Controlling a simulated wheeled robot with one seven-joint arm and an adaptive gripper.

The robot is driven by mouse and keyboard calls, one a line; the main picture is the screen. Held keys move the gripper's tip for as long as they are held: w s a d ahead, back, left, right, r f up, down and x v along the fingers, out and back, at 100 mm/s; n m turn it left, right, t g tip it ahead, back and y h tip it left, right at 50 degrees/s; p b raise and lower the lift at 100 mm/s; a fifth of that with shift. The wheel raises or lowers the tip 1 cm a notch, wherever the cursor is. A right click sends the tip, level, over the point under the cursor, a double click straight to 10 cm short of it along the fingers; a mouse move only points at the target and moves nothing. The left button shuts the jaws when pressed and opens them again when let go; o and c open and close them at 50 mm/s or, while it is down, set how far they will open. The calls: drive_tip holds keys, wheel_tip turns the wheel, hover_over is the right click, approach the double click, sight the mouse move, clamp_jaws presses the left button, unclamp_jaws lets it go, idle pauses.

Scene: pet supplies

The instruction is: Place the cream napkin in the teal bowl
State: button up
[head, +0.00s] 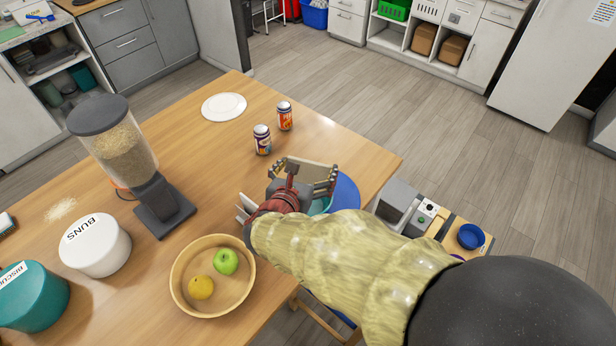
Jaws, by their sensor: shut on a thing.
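My gripper (308,178) is above the right side of the wooden table, fingers pointing away from the camera. It is shut on a flat cream piece, the cream napkin (312,170), which shows between and behind the fingers. The teal bowl (320,206) is just below and beside the gripper, mostly hidden by my gripper and arm. In this view the napkin shows above the bowl's far side; I cannot tell whether they touch.
A blue round thing (346,190) lies right of the bowl, partly hidden. Two cans (262,140) and a white plate (224,107) stand beyond. A wooden fruit bowl (180,290), a dispenser (160,205) and a white BUNS tin (95,250) are left. Pale pieces (243,208) lie beside my gripper.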

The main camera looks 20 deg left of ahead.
sight(308, 178)
drive_tip(key=shift+w+a+f, duration=0.15)
drive_tip(key=shift+w+f, duration=0.15)
drive_tip(key=shift+f, duration=0.1)
drive_tip(key=f, duration=0.2)
drive_tip(key=f+b, duration=0.1)
drive_tip(key=shift+w+a+f, duration=0.1)
drive_tip(key=shift+w+f, duration=0.05)
drive_tip(key=shift+w, duration=0.1)
drive_tip(key=shift+f, duration=0.1)
drive_tip(key=shift+f+b, duration=0.65)
drive_tip(key=o, duration=0.6)
drive_tip(key=shift+r, duration=0.1)
